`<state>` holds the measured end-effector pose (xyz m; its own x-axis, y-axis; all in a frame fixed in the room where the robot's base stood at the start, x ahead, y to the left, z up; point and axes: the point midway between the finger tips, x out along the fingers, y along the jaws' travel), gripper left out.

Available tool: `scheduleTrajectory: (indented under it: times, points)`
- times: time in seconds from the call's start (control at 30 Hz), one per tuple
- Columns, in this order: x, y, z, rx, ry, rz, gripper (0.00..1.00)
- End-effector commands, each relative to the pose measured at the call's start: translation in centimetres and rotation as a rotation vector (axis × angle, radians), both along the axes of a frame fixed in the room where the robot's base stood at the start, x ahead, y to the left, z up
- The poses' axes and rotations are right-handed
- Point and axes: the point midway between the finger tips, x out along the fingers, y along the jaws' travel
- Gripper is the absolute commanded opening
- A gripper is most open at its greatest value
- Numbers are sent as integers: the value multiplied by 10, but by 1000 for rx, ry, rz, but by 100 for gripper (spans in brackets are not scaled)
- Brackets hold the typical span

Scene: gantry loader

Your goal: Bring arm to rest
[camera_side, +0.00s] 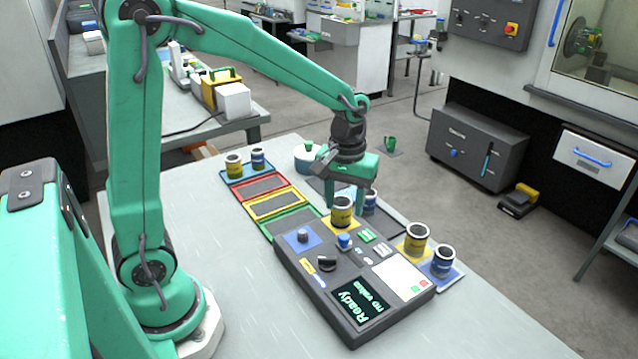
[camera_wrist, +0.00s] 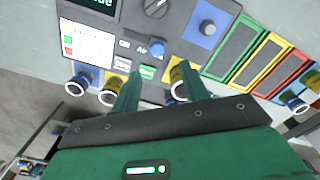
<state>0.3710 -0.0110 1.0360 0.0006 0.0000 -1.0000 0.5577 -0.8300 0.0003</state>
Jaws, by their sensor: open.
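My green arm reaches over the work table (camera_side: 215,230) from the left. My gripper (camera_side: 347,205) points down just behind the control box, beside a yellow can (camera_side: 342,211) and a blue can (camera_side: 370,202). In the wrist view my gripper (camera_wrist: 155,90) has its two fingers apart with nothing held between them. The yellow can (camera_wrist: 178,88) shows partly behind the right finger there. The side view does not show clearly whether a finger touches a can.
The control box (camera_side: 350,270) has a lit display reading "Ready". A yellow can (camera_side: 416,239) and a blue can (camera_side: 442,261) stand at its right. Coloured trays (camera_side: 275,205) lie left of it, the far one holding two cans. The near table is clear.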

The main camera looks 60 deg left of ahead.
Motion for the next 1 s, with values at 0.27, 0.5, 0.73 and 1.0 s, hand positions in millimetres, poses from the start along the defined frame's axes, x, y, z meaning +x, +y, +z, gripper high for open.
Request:
scheduleTrajectory:
  times: [0.27, 0.5, 0.73, 1.0]
  points:
    - [0, 0, 0, 0, 0, 0, 45]
    - [-6, 1, 10, 0, -24, -26, 45]
    - [-25, 3, 35, 3, -96, -108, 45]
    - [-59, 6, 67, 22, -206, -240, 45]
